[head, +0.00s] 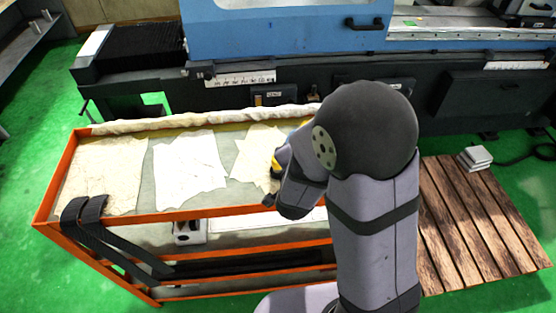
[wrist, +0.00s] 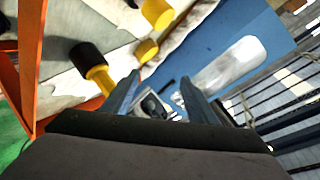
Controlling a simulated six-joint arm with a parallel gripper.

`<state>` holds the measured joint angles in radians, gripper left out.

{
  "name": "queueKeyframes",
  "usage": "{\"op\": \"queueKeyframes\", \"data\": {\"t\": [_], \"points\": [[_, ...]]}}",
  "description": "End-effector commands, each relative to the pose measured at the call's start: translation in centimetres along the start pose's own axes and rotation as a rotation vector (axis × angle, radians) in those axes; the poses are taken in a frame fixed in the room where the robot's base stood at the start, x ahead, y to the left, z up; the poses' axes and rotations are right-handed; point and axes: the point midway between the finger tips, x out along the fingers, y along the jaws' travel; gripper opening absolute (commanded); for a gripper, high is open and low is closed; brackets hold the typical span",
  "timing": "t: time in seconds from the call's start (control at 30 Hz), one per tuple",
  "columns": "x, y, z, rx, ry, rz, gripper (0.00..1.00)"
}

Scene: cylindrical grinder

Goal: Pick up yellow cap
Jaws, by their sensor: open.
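In the wrist view, a yellow round-ended piece (wrist: 157,13) is at the top, and a smaller yellow piece (wrist: 147,50) lies below it. To their left is a part with a black head (wrist: 88,55) and a yellow stem. I cannot tell for certain which is the yellow cap. In the head view a yellow patch (head: 277,164) shows beside my wrist; the rest is hidden by my arm. My gripper (wrist: 162,92) is open and nothing shows held between its fingers. The left finger is close to the yellow stem; I cannot tell if they touch.
An orange-framed cart (head: 180,217) carries several pale cloths (head: 190,165) and a rolled cloth along its back edge. The blue grinder (head: 270,35) stands behind it. A wooden pallet (head: 480,225) lies at the right on the green floor.

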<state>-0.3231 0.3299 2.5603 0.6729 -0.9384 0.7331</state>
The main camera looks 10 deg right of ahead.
Motion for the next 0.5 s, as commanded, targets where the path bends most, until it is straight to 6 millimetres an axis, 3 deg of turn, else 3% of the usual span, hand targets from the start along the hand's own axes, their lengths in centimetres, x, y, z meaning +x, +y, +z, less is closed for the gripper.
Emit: {"op": "queueKeyframes", "data": {"t": [0.03, 0.2, 0.33, 0.5], "points": [[0.7, 0.7, 1.2, -0.122, 0.018, -0.037, 0.53], [1.0, 0.1, 3.8, -0.493, 0.105, -0.212, 0.53], [0.7, 0.3, 6.2, -0.709, 0.147, -0.315, 0.53], [1.0, 2.1, 8.3, -0.903, 0.148, -0.352, 0.53]]}}
